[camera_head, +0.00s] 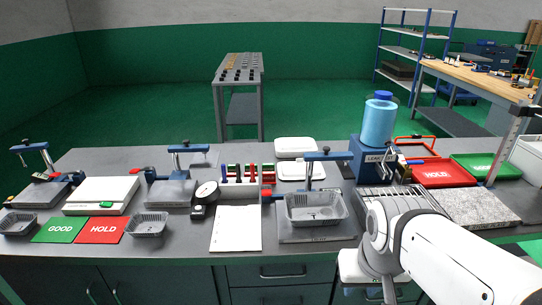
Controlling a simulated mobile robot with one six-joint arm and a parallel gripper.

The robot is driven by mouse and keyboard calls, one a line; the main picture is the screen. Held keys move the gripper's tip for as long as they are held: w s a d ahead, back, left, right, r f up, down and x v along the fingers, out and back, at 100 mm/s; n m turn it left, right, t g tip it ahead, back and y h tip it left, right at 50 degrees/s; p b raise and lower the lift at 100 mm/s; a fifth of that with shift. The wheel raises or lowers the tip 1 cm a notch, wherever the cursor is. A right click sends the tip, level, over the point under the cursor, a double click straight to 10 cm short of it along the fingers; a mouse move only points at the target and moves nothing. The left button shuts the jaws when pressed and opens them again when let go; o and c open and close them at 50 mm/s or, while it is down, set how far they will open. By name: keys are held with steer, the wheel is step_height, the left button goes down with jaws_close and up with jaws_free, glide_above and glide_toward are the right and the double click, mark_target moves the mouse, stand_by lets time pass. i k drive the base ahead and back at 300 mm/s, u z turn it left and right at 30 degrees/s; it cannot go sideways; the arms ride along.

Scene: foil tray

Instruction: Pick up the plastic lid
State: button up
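Two flat white lid-like pieces lie at the back middle of the bench: one white piece (295,147) further back and another white piece (290,171) in front of it, partly behind a blue-topped clamp. A pale, see-through flat piece (204,158) lies further left, behind another clamp. I cannot tell for certain which of these is the plastic lid. My arm comes in from the lower right and bends down at the bench's front edge. No gripper fingers can be made out.
A grey tray (315,208) sits under the middle clamp, with smaller trays (147,224) at left. A blue jar (379,122) stands on the leak-test stand (371,160). A dial gauge (205,197) and white sheet (236,229) lie mid-bench. A red HOLD tray (443,174) is at right.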

mark_target(287, 171)
steer(key=u, duration=0.1)
steer(key=i, duration=1)
steer(key=u, duration=0.05)
